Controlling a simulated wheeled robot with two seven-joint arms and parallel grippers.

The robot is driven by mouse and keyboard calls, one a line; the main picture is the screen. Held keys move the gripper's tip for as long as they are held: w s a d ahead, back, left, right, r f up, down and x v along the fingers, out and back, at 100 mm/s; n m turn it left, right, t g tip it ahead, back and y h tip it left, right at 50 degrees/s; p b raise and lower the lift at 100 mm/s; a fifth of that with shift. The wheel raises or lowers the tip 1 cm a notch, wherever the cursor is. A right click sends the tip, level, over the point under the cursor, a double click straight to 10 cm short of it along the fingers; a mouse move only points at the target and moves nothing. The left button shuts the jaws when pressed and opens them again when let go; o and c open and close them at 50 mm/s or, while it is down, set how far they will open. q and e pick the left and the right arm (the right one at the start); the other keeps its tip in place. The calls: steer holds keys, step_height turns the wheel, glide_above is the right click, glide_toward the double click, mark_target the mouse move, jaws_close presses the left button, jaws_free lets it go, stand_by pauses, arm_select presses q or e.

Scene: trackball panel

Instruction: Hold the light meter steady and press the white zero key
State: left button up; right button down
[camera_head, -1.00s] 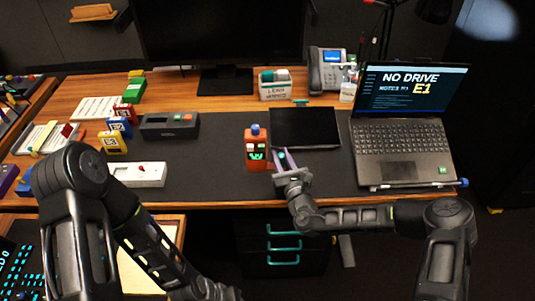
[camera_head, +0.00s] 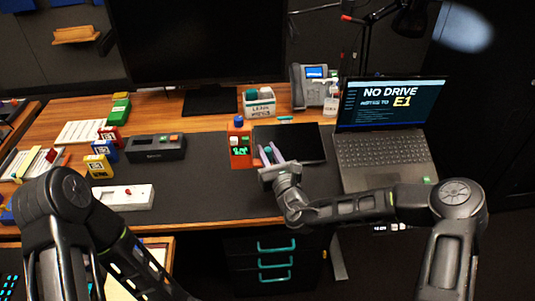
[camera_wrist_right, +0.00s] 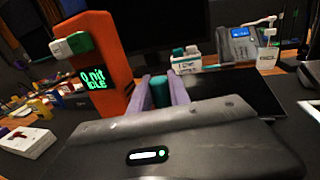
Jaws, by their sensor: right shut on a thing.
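The light meter (camera_head: 239,158) is an orange upright box with a blue knob (camera_head: 238,121) on top and a lit green display (camera_wrist_right: 94,78). In the right wrist view the display seems to read "0 nit IDLE". The white key (camera_wrist_right: 61,47) sits above the display, beside a green key (camera_wrist_right: 80,43). My right gripper (camera_head: 269,153) is just right of the meter, apparently apart from it. Its pale purple fingers are shut on a teal cylinder (camera_wrist_right: 160,91). My left gripper is out of view; only its arm shows at lower left.
An open laptop (camera_head: 385,162) stands at right, and a dark flat pad (camera_head: 300,144) lies behind my right gripper. A grey box (camera_head: 155,148), colored blocks and a white switch box (camera_head: 125,197) are at left. The dark mat between switch box and meter is clear.

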stand_by(0.4)
